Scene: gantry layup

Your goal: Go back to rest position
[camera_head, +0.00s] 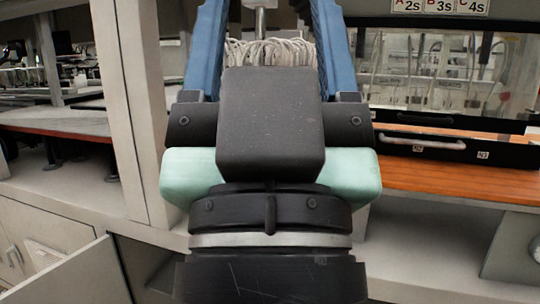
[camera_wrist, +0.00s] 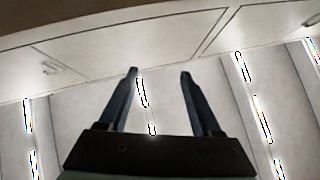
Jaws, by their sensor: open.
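My gripper (camera_wrist: 158,72) is open, with its two dark blue fingers apart and nothing between them in the wrist view. In the head view its blue fingers rise at the top centre, and their tips run out of the frame. My black and pale green wrist fills the middle of that view and hides what lies behind it.
A pale bundle of strands (camera_head: 270,53) shows between the fingers, apparently behind them. A white post (camera_head: 130,100) stands close on the left. On the right are an orange-brown worktop (camera_head: 455,180) and a dark-framed case (camera_head: 440,148) with handles. White panels (camera_wrist: 130,45) cross the wrist view.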

